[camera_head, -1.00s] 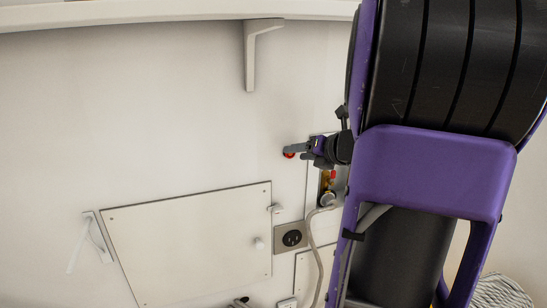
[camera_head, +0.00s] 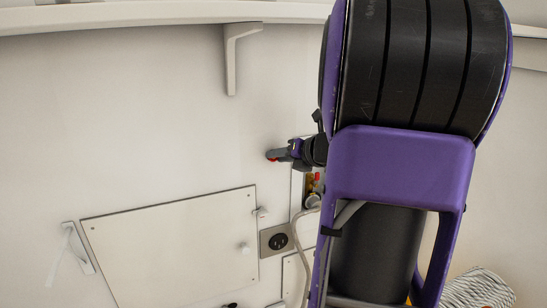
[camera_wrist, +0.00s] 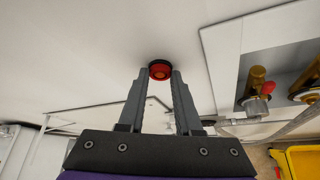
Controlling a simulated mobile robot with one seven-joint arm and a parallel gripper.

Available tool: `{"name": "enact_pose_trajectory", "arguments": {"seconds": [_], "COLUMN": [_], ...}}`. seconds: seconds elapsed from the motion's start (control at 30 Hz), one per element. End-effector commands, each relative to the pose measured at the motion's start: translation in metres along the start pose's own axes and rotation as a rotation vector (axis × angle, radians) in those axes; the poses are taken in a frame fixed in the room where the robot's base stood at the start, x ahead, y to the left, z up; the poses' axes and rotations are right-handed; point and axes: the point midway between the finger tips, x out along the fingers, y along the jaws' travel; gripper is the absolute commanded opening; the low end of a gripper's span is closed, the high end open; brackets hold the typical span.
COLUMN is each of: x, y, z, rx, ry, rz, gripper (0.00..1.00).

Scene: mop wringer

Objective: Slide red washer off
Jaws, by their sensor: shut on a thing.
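The red washer (camera_head: 270,159) shows as a small red spot at the tip of my gripper (camera_head: 277,155) in the head view, in front of the pale wall. In the wrist view, the red washer (camera_wrist: 160,71), round with a dark rim, sits between the tips of my gripper (camera_wrist: 160,76). The fingers are shut on it, one on each side. The pictures do not clearly show whether it touches the wall or whatever bears it behind.
A recessed valve box with brass valves (camera_wrist: 258,82) lies right of my gripper. Below are a wall panel (camera_head: 175,245), a socket (camera_head: 277,242) and a grey hose (camera_head: 297,235). A shelf bracket (camera_head: 231,65) is above. A yellow bucket (camera_wrist: 302,160) is at lower right.

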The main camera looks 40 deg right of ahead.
Motion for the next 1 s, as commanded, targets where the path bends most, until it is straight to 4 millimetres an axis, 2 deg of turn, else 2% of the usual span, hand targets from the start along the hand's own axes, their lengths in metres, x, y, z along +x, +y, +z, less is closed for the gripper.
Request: {"name": "enact_pose_trajectory", "arguments": {"seconds": [0.27, 1.0], "x": [-0.001, -0.033], "y": [0.0, 0.0], "z": [-0.001, -0.018], "rx": [0.0, 0.0], "ry": [0.0, 0.0], "rz": [0.0, 0.0], "gripper": [0.0, 0.0]}}
